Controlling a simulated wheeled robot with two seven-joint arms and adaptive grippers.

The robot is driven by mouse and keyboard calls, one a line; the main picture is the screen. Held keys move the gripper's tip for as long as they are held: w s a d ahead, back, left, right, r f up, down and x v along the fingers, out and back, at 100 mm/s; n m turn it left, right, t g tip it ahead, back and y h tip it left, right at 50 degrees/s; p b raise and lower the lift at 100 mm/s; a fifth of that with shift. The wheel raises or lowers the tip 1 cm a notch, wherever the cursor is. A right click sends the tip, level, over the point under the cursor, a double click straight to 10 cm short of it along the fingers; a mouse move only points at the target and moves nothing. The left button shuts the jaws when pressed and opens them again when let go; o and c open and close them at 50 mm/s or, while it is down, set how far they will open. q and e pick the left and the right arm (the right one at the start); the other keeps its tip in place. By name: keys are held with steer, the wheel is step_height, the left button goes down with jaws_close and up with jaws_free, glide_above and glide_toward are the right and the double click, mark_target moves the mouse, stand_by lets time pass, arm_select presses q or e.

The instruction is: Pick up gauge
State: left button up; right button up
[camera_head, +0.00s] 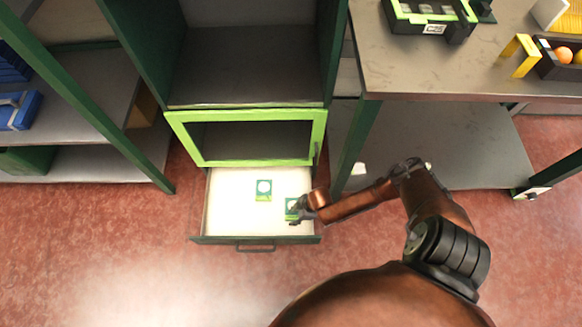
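An open drawer (222,205) with a pale floor holds two small green square pieces, each with a pale round centre; they look like gauges. One gauge (264,187) lies near the drawer's middle, apart from my gripper. The other gauge (290,204) is at the drawer's right side. My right gripper (297,212) reaches in from the right and overlaps this gauge's right and lower edge. Its fingers are small and dark, so I cannot tell whether they grip the gauge. My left gripper is not in view.
A green-framed opening (246,113) stands above the drawer, whose handle (255,249) faces front. A table (430,75) at the right bears a green device (408,13), a yellow piece (522,50) and a black box (549,67) with round fruit. Shelves (70,110) stand left. The front floor is clear.

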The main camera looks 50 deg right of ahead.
steer(key=shift+f, duration=0.2)
stand_by(0.6)
steer(key=shift+c, duration=0.7)
jaws_close()
